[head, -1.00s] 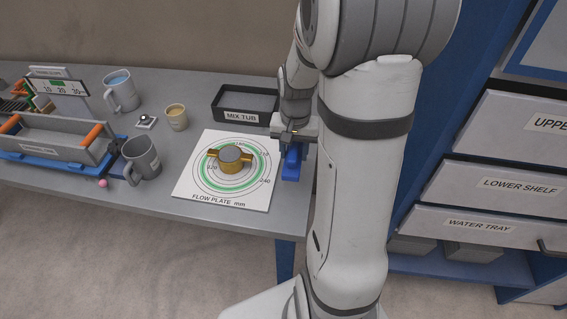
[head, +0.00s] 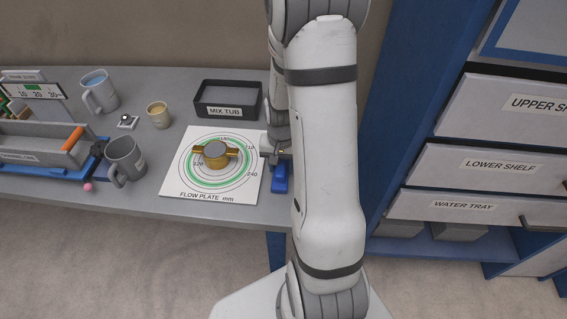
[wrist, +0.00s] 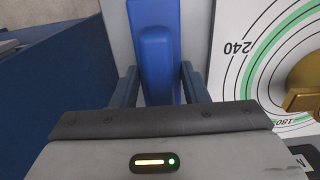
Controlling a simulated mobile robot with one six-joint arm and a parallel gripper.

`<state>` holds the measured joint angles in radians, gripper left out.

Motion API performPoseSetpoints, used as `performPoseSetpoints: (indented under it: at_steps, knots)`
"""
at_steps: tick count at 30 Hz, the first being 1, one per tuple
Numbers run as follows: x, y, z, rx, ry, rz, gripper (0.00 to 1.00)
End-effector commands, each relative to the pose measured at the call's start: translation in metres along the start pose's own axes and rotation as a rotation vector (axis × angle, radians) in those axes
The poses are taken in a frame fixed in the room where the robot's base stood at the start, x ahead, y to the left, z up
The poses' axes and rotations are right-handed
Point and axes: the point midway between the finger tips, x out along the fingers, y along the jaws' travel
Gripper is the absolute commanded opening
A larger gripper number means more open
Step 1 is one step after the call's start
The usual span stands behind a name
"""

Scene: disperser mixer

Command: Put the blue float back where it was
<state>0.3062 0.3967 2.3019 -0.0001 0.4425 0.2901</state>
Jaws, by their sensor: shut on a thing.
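The blue float (head: 280,178) is at the right end of the grey table, just right of the flow plate. In the wrist view the blue float (wrist: 158,55) is a long blue bar between the two fingers of my gripper (wrist: 160,85). My gripper (head: 277,152) is shut on it, partly hidden by my arm in the head view. I cannot tell whether the float touches the table top.
The white flow plate (head: 178,187) carries a brass ring piece (head: 216,157). The black mix tub (head: 228,112) stands behind it. Grey mugs (head: 124,160), a beige cup (head: 158,115) and a blue tray (head: 75,174) are to the left. Drawers (head: 470,165) stand at the right.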

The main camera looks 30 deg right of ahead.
Motion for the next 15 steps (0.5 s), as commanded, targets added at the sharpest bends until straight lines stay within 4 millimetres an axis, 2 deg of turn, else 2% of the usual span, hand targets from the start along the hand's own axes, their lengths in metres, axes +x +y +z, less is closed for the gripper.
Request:
performPoseSetpoints:
  at_steps: [5, 6, 13, 15]
  knots:
    - [0.0044, -0.0003, 0.0000, -0.001, 0.000, 0.000, 0.14]
    - [0.0031, -0.0003, 0.0001, -0.001, 0.000, 0.000, 0.43]
    - [0.0026, -0.0004, 0.0001, -0.001, 0.000, 0.000, 0.62]
    - [0.0026, -0.0004, 0.0002, -0.001, 0.000, 0.000, 0.62]
